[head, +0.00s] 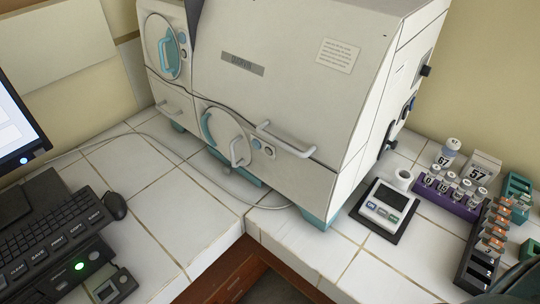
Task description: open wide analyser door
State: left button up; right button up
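The analyser (270,90) is a large off-white cabinet on teal feet, standing on the tiled counter. Its wide front panel (290,85) carries a name plate and a printed label and looks shut. A long white bar handle (285,140) sits low on the right of the front. A smaller white handle (174,108) is at the lower left. Two round teal-rimmed hatches, one upper left (162,47) and one low in the middle (222,136), each have a loop handle. Neither of my grippers is in view.
A keyboard (50,232), mouse (115,205) and monitor (18,125) are at left. A small scale-like device (385,205), a purple vial rack (445,195) and a dark rack (480,245) are at right. The tiles before the analyser are mostly clear, with a cable across them.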

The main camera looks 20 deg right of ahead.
aim_at(313, 73)
jog(key=k+j, duration=0.2)
jog(key=k, duration=0.2)
jog(key=z, duration=1.85)
